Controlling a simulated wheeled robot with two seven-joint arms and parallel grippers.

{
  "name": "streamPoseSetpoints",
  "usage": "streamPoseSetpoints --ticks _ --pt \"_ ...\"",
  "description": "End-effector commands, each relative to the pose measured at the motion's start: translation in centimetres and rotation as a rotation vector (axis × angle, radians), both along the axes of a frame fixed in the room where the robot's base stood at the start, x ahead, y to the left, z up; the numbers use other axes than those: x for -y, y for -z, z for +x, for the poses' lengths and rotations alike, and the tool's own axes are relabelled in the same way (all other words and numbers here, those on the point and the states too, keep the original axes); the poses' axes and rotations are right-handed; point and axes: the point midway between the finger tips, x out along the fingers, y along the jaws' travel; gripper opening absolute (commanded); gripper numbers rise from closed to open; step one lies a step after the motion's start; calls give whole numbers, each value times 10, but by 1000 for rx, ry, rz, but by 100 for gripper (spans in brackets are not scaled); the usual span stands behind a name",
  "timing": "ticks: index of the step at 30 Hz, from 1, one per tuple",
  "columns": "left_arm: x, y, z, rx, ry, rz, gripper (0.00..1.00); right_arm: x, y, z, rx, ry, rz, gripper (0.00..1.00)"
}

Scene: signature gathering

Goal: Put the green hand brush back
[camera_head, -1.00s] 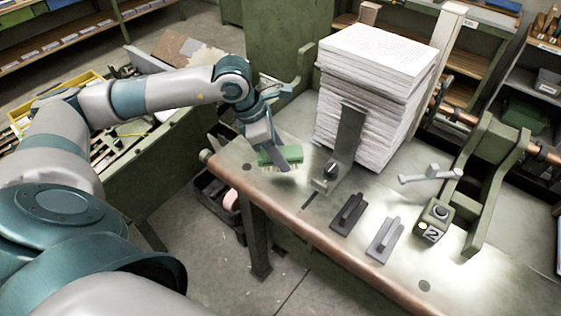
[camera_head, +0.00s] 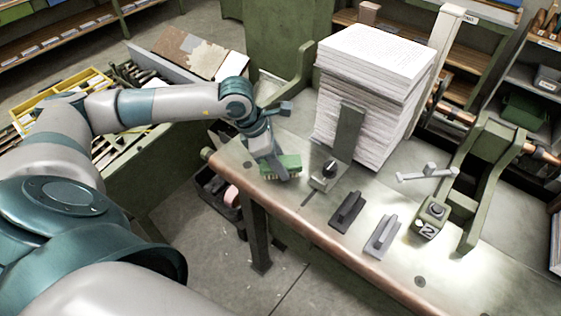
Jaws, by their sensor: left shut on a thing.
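The green hand brush (camera_head: 288,163) with pale bristles is at the left end of the metal workbench (camera_head: 315,215). My left gripper (camera_head: 277,165) is shut on it, reaching in from the upper left. The bristles face down, close to the bench top; I cannot tell whether they touch it. Part of the brush is hidden behind the gripper finger. My right gripper is out of the picture.
A tall paper stack (camera_head: 372,95) stands behind an upright metal stop (camera_head: 348,133), right of the brush. Two dark and grey handled blocks (camera_head: 347,210) and a numbered green block (camera_head: 431,217) lie further right. The bench's front left is clear.

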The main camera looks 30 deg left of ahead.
Motion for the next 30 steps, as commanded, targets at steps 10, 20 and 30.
streamPoseSetpoints --ticks 10,20,30 --pt "0 2 0 0 0 0 54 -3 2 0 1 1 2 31" --pt "0 -3 0 0 0 0 54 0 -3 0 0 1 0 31" --pt "-15 -44 -11 5 -1 2 54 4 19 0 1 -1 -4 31"
